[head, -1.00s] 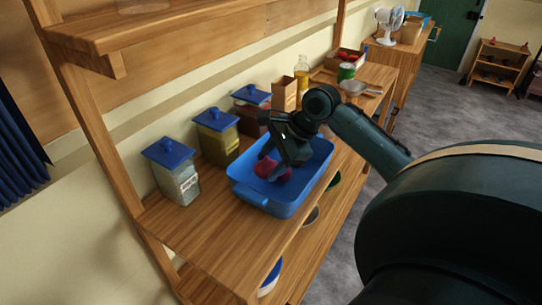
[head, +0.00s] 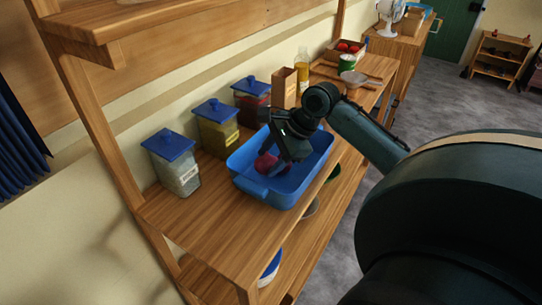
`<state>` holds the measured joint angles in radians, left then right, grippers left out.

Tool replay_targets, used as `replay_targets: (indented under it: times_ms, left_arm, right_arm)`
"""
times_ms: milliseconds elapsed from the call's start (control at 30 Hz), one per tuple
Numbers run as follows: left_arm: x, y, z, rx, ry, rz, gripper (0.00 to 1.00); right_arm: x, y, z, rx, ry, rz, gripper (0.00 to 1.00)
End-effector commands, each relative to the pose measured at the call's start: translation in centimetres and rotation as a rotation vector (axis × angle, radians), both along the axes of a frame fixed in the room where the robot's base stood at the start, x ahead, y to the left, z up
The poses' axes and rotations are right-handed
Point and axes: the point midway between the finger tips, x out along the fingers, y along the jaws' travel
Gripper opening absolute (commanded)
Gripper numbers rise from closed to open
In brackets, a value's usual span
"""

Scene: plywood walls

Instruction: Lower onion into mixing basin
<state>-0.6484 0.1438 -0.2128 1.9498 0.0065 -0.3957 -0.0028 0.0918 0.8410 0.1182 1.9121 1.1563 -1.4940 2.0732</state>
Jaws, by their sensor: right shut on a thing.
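The mixing basin (head: 268,194) is a blue rectangular tub on the wooden shelf (head: 205,235). A dark red onion (head: 266,163) is inside the basin's outline, towards its left side. My right gripper (head: 274,162) reaches down over the basin from the right and is shut on the onion. The fingers cover part of the onion. I cannot tell whether the onion touches the basin floor. My left gripper is not in view.
Several blue-lidded jars (head: 172,165) stand along the wall, left of and behind the basin. The shelf in front of the basin is clear.

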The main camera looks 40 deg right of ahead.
Motion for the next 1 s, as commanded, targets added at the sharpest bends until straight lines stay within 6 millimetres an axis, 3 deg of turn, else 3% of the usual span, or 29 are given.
replay_targets:
  times_ms: [1000]
  left_arm:
    - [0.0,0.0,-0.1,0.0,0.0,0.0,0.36]
  right_arm:
    - [0.0,0.0,-1.5,0.0,-0.001,-0.001,0.13]
